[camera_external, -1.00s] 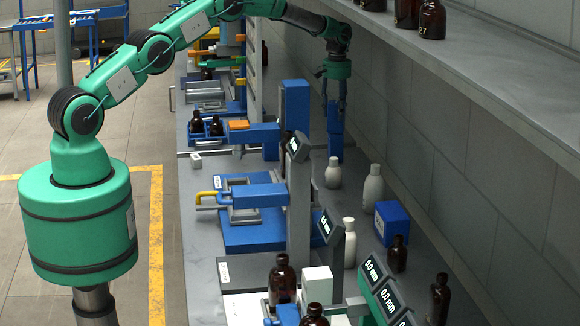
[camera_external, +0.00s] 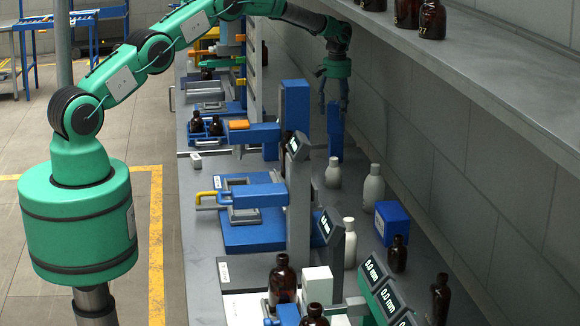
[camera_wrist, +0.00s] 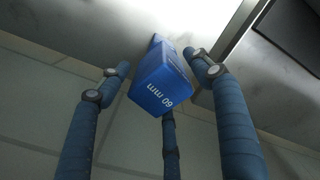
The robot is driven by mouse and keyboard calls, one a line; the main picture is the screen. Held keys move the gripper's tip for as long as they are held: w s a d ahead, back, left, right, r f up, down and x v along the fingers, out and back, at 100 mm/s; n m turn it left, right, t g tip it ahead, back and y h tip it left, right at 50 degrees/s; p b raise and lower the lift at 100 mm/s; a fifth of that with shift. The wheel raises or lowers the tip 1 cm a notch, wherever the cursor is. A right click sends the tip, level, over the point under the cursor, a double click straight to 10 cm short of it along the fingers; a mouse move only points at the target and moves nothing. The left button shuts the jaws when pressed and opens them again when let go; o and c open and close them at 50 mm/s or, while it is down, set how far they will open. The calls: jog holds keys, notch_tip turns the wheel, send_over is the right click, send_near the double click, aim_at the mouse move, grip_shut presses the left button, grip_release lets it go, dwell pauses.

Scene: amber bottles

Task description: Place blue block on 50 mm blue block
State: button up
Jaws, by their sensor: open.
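A blue block marked "60 mm" (camera_wrist: 160,88) is in the middle of the wrist view. Another blue part (camera_wrist: 156,41) shows just beyond it, mostly hidden; I cannot read a 50 mm label on it. In the external view the blue blocks form one upright column (camera_external: 335,145) on the bench, and the upper part (camera_external: 335,118) looks stacked on the lower. My gripper (camera_external: 334,106) is open above and around the column's top. In the wrist view its blue fingers (camera_wrist: 165,90) are spread around the 60 mm block, with gaps visible.
A blue post (camera_external: 295,105) of a bench device rises close to the left. A wall and an overhead shelf (camera_external: 480,75) bound the right side.

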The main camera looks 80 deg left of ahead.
aim_at(336, 103)
jog(key=shift+r, duration=1.8)
